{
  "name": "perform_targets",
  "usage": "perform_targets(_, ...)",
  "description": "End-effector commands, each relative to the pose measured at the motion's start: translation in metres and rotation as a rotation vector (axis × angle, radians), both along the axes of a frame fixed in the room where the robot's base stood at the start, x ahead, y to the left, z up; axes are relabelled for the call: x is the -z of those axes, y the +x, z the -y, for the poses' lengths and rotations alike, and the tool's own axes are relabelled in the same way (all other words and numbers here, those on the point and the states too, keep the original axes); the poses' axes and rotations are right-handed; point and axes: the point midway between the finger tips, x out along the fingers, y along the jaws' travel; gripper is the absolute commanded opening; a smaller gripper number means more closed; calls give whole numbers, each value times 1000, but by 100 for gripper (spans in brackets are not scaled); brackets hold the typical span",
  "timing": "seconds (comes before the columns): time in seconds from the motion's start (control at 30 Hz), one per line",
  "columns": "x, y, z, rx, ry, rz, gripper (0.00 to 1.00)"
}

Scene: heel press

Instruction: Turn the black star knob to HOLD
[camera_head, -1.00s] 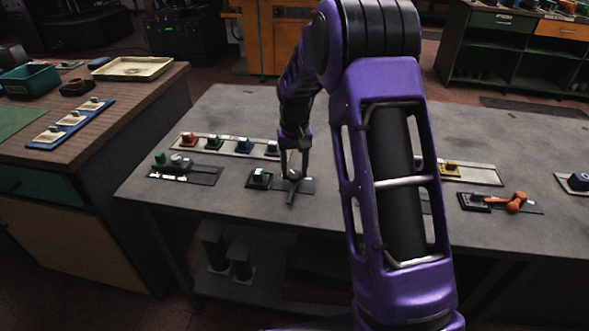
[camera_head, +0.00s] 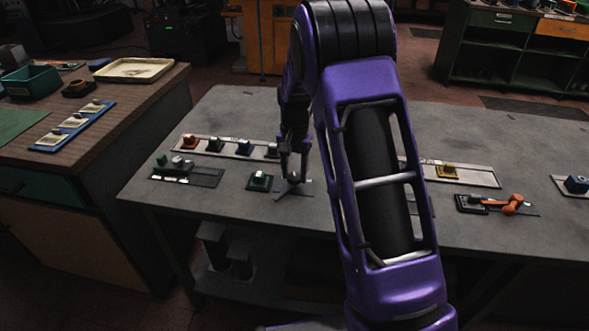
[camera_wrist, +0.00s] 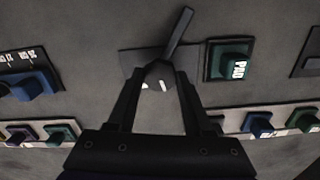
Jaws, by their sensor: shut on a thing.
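The black star knob (camera_wrist: 160,72) sits on a dark plate (camera_wrist: 131,62) in the wrist view, its hub between my fingertips. A long dark arm of it points up and to the right there, and small white marks show near the hub. In the head view the knob (camera_head: 281,195) is small and partly covered by my gripper (camera_head: 294,178). My gripper (camera_wrist: 159,84) points down and is shut on the knob's hub. I cannot read a HOLD mark in either view.
A dark green block marked PAD (camera_wrist: 232,67) stands close beside the knob; the head view also shows it (camera_head: 260,181). A row of coloured blocks (camera_head: 243,147) lies behind. An orange-handled lever (camera_head: 511,204) is at the right. The grey table front (camera_head: 225,215) is clear.

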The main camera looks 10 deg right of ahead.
Motion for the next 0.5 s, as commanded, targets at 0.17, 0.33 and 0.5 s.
perform_targets(0.17, -2, 0, 0, 167, 0, 0, 0)
perform_targets(0.33, -3, 1, 0, 328, -1, 2, 0)
perform_targets(0.5, -3, 1, 0, 489, -1, 2, 0)
